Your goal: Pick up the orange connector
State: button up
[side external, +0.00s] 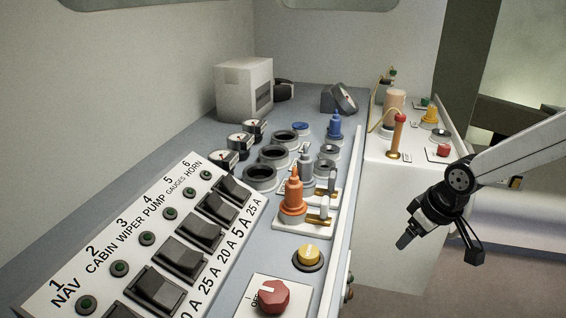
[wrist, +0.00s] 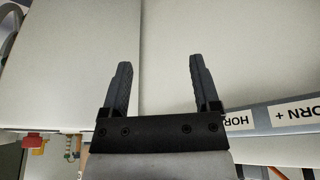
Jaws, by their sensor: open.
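The orange connector (side external: 292,196) stands upright on a white plate on the console in the side view, behind the yellow button. I cannot make it out in the wrist view. My gripper (side external: 438,248) is open and empty, off to the right of the console and well apart from the connector. In the wrist view my gripper (wrist: 160,63) has its two dark fingers spread, with nothing between them, over pale panels.
A grey connector (side external: 305,168) and a blue connector (side external: 335,126) stand behind the orange one. Small levers (side external: 326,208) stand beside it. A yellow button (side external: 309,255), red knob (side external: 273,296) and black rocker switches (side external: 201,229) are nearby. An orange-handled lever (side external: 397,134) stands on the right-hand counter.

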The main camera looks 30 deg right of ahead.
aim_at(294, 182)
jog(key=w+a+r+n+t, duration=0.1)
jog(key=w+a+r, duration=0.2)
jog(key=r, duration=0.2)
jog(key=w+a+r+n+t+y, duration=0.1)
jog(key=w+a+r, duration=0.2)
jog(key=r, duration=0.3)
jog(key=w+a+r+n, duration=0.2)
jog(key=w+a+r, duration=0.1)
jog(key=w+r, duration=0.2)
jog(key=shift+w+r+t, duration=0.1)
jog(key=shift+r+t, duration=0.3)
jog(key=shift+r, duration=0.25)
jog(key=a+n+g, duration=0.2)
jog(key=a, duration=0.2)
jog(key=a+r+n+g, duration=0.1)
jog(key=a+n+g, duration=0.1)
jog(key=a+n, duration=0.1)
jog(key=s+a+r+n+g+h, duration=0.1)
jog(key=a+n+g, duration=0.1)
jog(key=a+n, duration=0.1)
jog(key=shift+a, duration=0.8)
jog(key=shift+s+a+n+g, duration=0.3)
jog(key=shift+a+n, duration=0.1)
jog(key=shift+a, duration=0.05)
jog(key=shift+w+a+f, duration=0.1)
jog(key=shift+f, duration=1.85)
jog(key=shift+w+f, duration=0.1)
jog(key=shift+f, duration=1.8)
grip_shut()
